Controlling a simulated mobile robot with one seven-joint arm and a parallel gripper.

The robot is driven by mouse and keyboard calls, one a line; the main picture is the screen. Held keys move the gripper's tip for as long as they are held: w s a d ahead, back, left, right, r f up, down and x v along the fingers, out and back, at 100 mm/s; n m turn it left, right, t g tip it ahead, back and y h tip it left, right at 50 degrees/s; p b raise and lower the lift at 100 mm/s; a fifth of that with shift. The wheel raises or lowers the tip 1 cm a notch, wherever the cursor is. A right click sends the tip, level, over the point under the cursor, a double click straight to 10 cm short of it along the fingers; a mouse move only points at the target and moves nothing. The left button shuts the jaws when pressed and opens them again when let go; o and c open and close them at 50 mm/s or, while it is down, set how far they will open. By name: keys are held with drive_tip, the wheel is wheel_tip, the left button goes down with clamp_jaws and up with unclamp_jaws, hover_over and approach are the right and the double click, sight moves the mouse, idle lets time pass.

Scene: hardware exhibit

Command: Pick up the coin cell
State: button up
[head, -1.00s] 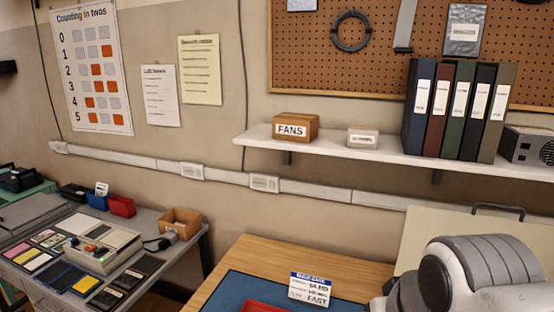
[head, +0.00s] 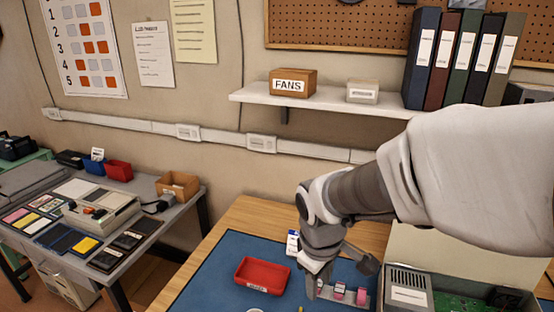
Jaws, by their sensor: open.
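I cannot make out the coin cell for certain in the head view. A pale round edge (head: 255,310) shows at the bottom of the picture, cut off, and I cannot tell what it is. My gripper (head: 318,287) points down over the blue mat (head: 212,268), between a red tray and a grey holder. Its jaws are open, small and partly hidden by the wrist. I see nothing held in it.
The red tray (head: 262,289) with a label lies left of my gripper. A grey holder with pink pieces (head: 340,291) stands just right. An open case with a green board (head: 455,302) is at the lower right. A white card (head: 293,243) stands behind the wrist.

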drive_tip(key=a+f+n+b, duration=0.1)
drive_tip(key=a+f, duration=0.1)
drive_tip(key=f, duration=0.7)
drive_tip(key=w+a+f+n+g+b, duration=0.1)
drive_tip(key=a+f+n, duration=0.1)
drive_tip(key=f, duration=0.8)
drive_tip(key=w+a+f+n+g+b, duration=0.1)
drive_tip(key=a+f+n, duration=0.1)
drive_tip(key=f, duration=0.8)
drive_tip(key=shift+w+f+y+b, duration=0.1)
drive_tip(key=shift+w+y+b, duration=0.1)
drive_tip(key=shift+y+b, duration=0.15)
clamp_jaws()
